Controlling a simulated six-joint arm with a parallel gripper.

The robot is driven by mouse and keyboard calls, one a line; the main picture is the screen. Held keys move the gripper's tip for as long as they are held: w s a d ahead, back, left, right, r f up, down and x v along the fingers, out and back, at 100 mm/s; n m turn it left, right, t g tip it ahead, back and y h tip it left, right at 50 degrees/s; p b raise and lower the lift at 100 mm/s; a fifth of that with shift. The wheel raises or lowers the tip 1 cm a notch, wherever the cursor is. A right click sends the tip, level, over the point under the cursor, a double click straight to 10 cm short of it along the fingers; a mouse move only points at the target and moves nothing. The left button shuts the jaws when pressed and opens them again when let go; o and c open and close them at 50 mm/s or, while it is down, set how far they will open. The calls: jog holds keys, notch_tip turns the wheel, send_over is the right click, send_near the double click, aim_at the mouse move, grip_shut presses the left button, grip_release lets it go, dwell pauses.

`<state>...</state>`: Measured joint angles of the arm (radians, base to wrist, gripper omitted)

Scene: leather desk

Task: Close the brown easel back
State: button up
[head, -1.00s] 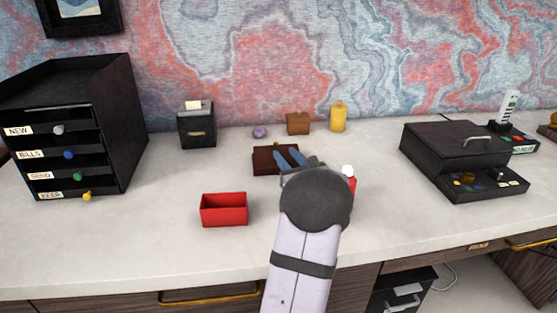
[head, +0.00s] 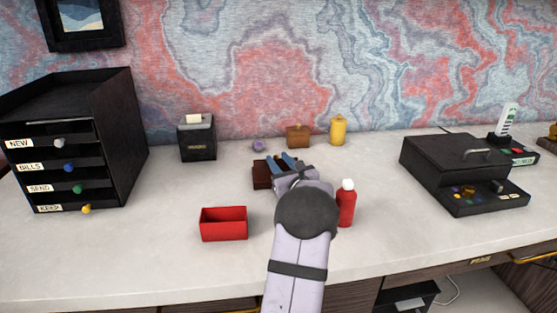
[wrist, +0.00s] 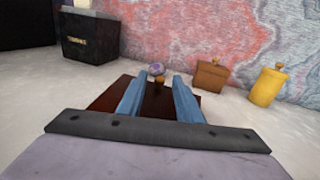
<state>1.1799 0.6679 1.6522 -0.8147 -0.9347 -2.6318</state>
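The brown easel back (head: 262,178) is a flat dark reddish-brown piece on the desk, in the middle of the head view. My gripper is over it and hides much of it. In the wrist view the brown panel (wrist: 108,94) spreads under and to both sides of my fingers, with a small gold knob (wrist: 158,80) at its far edge. My gripper (head: 281,160) has blue fingers pointing away toward the wall. In the wrist view the fingers of my gripper (wrist: 160,78) stand apart, with the knob showing in the gap. I cannot tell whether they touch the panel.
A red open box (head: 223,225) stands front left and a red bottle (head: 346,207) right of my wrist. Behind are a purple ball (head: 258,145), a brown box (head: 297,137) and a yellow canister (head: 337,132). A black drawer unit (head: 120,135) stands left, a black case (head: 455,165) right.

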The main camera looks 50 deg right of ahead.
jog(key=shift+w+d, duration=0.2)
jog(key=shift+w, duration=0.1)
grip_shut()
jog(key=shift+w+d+f+g+y+p, duration=0.2)
jog(key=shift+g+y+p, duration=0.4)
jog(key=shift+p, duration=0.35)
jog(key=shift+f+m+g, duration=0.3)
jog(key=shift+f, duration=0.25)
